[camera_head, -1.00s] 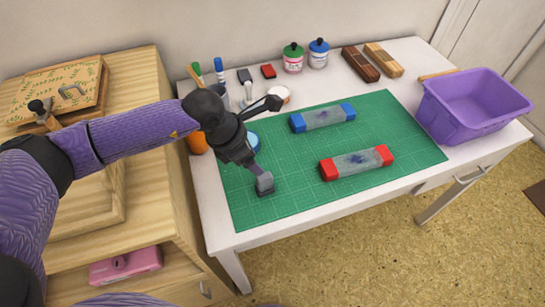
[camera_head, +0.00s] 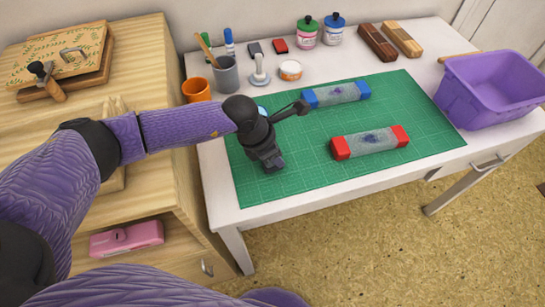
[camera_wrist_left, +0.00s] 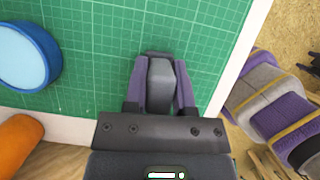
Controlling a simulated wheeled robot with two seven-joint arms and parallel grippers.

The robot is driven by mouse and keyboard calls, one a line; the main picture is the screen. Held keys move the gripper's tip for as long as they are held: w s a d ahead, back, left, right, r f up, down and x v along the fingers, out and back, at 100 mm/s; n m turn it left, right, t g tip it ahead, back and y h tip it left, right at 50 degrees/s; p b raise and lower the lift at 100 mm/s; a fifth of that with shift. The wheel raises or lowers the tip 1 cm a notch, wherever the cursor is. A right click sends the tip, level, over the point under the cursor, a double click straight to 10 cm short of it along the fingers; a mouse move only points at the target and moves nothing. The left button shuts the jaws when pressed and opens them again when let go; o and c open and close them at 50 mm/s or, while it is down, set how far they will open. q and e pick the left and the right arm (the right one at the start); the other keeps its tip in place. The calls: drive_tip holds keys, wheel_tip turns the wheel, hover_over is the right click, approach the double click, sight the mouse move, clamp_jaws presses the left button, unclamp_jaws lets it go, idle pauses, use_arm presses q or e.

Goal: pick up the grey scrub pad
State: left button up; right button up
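The grey scrub pad (camera_wrist_left: 161,84) is a small grey block between the two fingers of my left gripper (camera_wrist_left: 160,80) in the left wrist view. The fingers lie along both of its sides and look closed on it. In the head view my left gripper (camera_head: 272,162) points down at the left front part of the green mat, and it mostly hides the pad. The pad is at or very near the mat surface; I cannot tell if there is a gap. My right gripper is not in view.
The green cutting mat (camera_head: 290,180) holds a red-ended block (camera_head: 370,142) and a blue-ended block (camera_head: 336,94). A round blue dish (camera_wrist_left: 25,55) is left of the gripper. An orange cup (camera_head: 196,89), grey cup (camera_head: 226,75) and purple bin (camera_head: 490,90) stand around. The mat's front is clear.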

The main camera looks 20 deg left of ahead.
use_arm(q)
clamp_jaws()
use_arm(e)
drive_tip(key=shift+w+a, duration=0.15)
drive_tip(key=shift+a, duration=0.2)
use_arm(q)
wheel_tip(320, 180, up, 9)
drive_tip(key=p, duration=0.3)
drive_tip(key=shift+r, duration=0.2)
drive_tip(key=shift+r+p, duration=0.3)
drive_tip(key=shift+o, duration=0.8)
unclamp_jaws()
clamp_jaws()
drive_tip(key=shift+a, duration=0.1)
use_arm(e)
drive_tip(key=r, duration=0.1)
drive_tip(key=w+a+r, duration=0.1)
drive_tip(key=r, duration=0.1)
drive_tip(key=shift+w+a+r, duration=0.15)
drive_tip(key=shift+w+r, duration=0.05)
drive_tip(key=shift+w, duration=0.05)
